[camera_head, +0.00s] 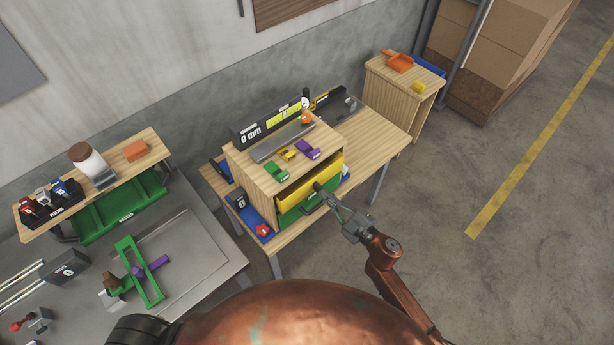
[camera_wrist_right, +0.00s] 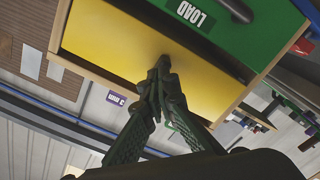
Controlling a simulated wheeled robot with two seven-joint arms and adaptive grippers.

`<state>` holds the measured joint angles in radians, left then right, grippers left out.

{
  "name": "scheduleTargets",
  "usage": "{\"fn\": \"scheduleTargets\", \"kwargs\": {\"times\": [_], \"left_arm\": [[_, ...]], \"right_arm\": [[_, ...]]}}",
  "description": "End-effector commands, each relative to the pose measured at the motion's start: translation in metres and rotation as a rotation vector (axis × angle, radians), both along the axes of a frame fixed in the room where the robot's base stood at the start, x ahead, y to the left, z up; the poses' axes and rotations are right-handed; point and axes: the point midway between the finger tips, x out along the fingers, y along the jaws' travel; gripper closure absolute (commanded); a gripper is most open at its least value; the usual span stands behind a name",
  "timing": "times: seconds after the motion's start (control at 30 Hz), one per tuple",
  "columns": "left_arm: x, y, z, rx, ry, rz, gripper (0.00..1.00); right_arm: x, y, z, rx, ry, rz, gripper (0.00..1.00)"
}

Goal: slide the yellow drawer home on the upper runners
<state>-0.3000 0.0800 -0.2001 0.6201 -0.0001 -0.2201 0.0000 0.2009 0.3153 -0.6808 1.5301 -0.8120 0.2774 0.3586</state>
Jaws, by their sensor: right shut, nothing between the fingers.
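The yellow drawer (camera_head: 312,187) is in the upper opening of the wooden cabinet (camera_head: 262,180), above a green drawer (camera_head: 292,212). In the right wrist view the yellow drawer front (camera_wrist_right: 120,50) fills much of the picture. The green front (camera_wrist_right: 240,30) beside it carries a label reading LOAD. My right gripper (camera_head: 319,187) is shut and empty, with its fingertips at the yellow front; it also shows in the right wrist view (camera_wrist_right: 162,64). I cannot tell whether the tips touch the front. The runners are hidden inside the cabinet. My left gripper is not in view.
On the cabinet top lie green (camera_head: 276,171), yellow (camera_head: 286,154) and purple (camera_head: 308,150) pieces, with a 0 mm display (camera_head: 252,134) behind. A blue tray (camera_head: 252,222) stands left of the cabinet. Open floor (camera_head: 440,270) lies to the right.

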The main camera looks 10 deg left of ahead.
Motion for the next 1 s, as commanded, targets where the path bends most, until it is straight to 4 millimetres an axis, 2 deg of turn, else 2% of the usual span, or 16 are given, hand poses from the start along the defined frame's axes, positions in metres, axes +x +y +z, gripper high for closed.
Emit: {"fn": "scheduleTargets", "kwargs": {"times": [0.77, 1.0], "left_arm": [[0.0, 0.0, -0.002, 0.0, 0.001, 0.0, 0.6], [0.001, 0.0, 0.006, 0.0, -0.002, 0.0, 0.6]], "right_arm": [[0.013, 0.018, 0.0, 0.0, 0.0, 0.0, 1.0], [0.003, 0.004, 0.001, -0.001, 0.001, -0.001, 1.0]]}}
